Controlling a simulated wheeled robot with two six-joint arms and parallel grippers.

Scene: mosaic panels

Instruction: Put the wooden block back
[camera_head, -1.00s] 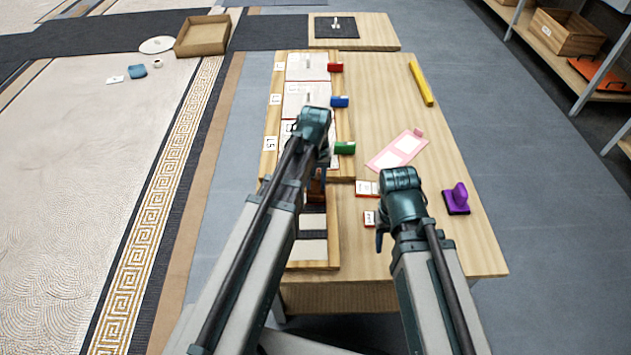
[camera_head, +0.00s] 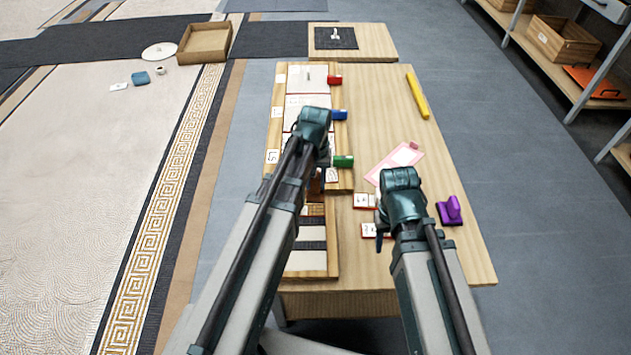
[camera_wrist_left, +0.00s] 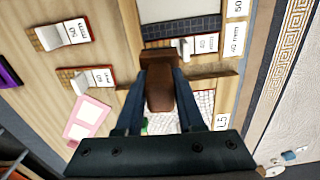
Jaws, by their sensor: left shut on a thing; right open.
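The brown wooden block (camera_wrist_left: 160,86) is between the fingertips of my left gripper (camera_wrist_left: 160,88) in the left wrist view. That gripper is shut on it and holds it over the wooden divider of the panel tray (camera_wrist_left: 129,22). Whether the block touches the tray cannot be told. In the head view my left gripper (camera_head: 316,178) is over the middle of the long tray, and the arm mostly hides the block. My right gripper (camera_head: 385,232) is open and empty over the table, beside red-edged label cards (camera_head: 366,201).
The table (camera_head: 385,110) also holds a purple stamp (camera_head: 450,211), a pink card (camera_head: 396,161) and a yellow bar (camera_head: 417,95). Red, blue and green (camera_head: 343,161) handled pieces sit along the tray's right edge.

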